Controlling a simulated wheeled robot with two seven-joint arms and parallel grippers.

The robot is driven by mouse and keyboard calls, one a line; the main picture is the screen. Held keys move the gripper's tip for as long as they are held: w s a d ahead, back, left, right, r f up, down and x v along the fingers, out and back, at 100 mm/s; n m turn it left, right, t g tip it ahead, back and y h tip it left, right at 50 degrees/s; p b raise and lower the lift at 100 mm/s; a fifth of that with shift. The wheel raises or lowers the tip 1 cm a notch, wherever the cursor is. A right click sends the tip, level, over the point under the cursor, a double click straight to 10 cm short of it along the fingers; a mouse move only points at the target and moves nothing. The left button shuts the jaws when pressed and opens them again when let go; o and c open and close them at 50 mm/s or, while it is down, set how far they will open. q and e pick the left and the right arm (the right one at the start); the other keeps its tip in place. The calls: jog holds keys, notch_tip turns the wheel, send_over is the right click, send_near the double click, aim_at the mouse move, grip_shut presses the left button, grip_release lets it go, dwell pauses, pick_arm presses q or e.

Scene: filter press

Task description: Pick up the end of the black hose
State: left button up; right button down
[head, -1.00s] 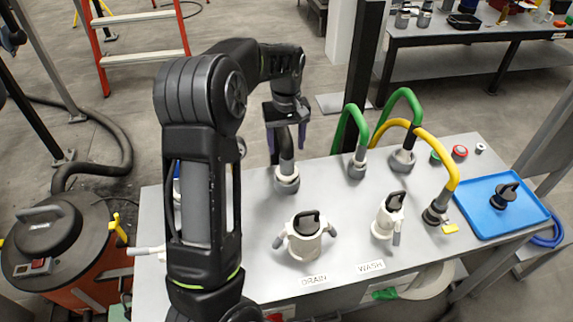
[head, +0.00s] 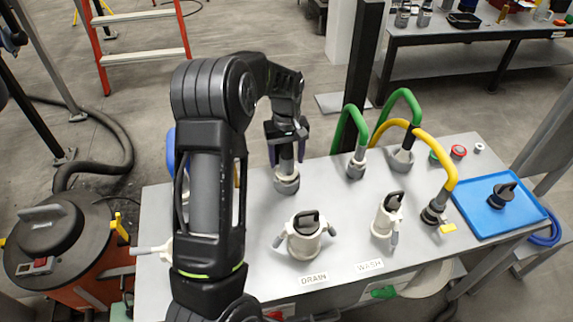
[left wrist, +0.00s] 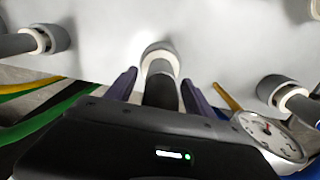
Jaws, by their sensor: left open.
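The end of the black hose (head: 287,170) stands upright at the back of the grey table, with a grey coupling at its base on the tabletop. My left gripper (head: 288,152) is above the coupling, at the upper part of the hose end. In the left wrist view, the dark hose end (left wrist: 160,88) lies between the two purple fingers of my left gripper (left wrist: 159,90). The fingers are open, with a gap visible on both sides of the hose. The gripper and forearm hide the hose's upper part in the head view. My right gripper is not in view.
Green hoses (head: 345,125) and a yellow hose (head: 450,165) stand to the right. White valve fittings (head: 303,240) sit in front, near the DRAIN and WASH labels. A blue tray (head: 490,220) is at the right. A round gauge (left wrist: 270,135) shows in the wrist view.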

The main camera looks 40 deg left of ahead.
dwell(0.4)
pick_arm(q)
grip_shut()
dwell(0.5)
